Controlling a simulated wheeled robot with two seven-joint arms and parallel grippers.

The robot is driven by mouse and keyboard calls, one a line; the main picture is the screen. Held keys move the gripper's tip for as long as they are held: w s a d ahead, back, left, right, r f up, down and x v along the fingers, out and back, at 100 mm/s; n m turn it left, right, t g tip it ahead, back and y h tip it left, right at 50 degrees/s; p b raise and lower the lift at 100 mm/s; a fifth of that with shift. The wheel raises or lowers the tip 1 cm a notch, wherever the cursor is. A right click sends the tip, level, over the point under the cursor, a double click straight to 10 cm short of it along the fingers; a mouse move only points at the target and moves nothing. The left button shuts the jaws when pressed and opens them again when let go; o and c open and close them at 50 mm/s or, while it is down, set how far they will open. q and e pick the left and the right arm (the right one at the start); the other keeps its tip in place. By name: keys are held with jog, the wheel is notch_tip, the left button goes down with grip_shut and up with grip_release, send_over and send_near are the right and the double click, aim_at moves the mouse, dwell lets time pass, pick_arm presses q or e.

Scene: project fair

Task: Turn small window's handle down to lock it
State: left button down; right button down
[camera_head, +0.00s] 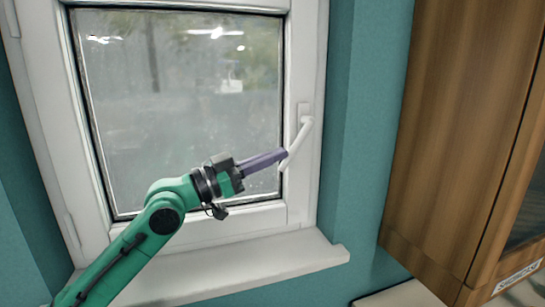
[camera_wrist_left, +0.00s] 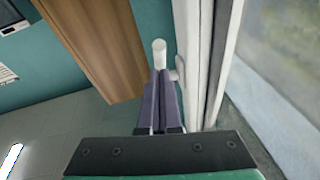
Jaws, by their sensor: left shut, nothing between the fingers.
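The small window (camera_head: 302,60) has a white frame around a grey pane. Its white handle (camera_head: 299,142) is on the right side of the frame, slanting from its base at upper right down to the left. My left gripper (camera_head: 285,154) is shut and empty, with its purple fingertips at the lower end of the handle; I cannot tell whether they touch. In the left wrist view the handle (camera_wrist_left: 160,50) shows just beyond the closed fingertips (camera_wrist_left: 165,74). My right gripper is in neither view.
A white sill (camera_head: 240,265) runs below the window. A wooden cabinet (camera_head: 455,130) with a glass door stands at the right, and it also shows in the left wrist view (camera_wrist_left: 95,40). A teal wall (camera_head: 365,120) lies between window and cabinet.

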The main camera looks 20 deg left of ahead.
pick_arm(q)
jog(key=w+d+f+n+t+h+b, duration=0.1)
jog(key=w+d+f+t+h+b, duration=0.1)
jog(key=b, duration=0.8)
jog(key=shift+w+d+f+t+b, duration=0.35)
jog(key=shift+d+f+t, duration=0.25)
jog(key=shift+d+f, duration=0.35)
jog(key=shift+d+r, duration=0.1)
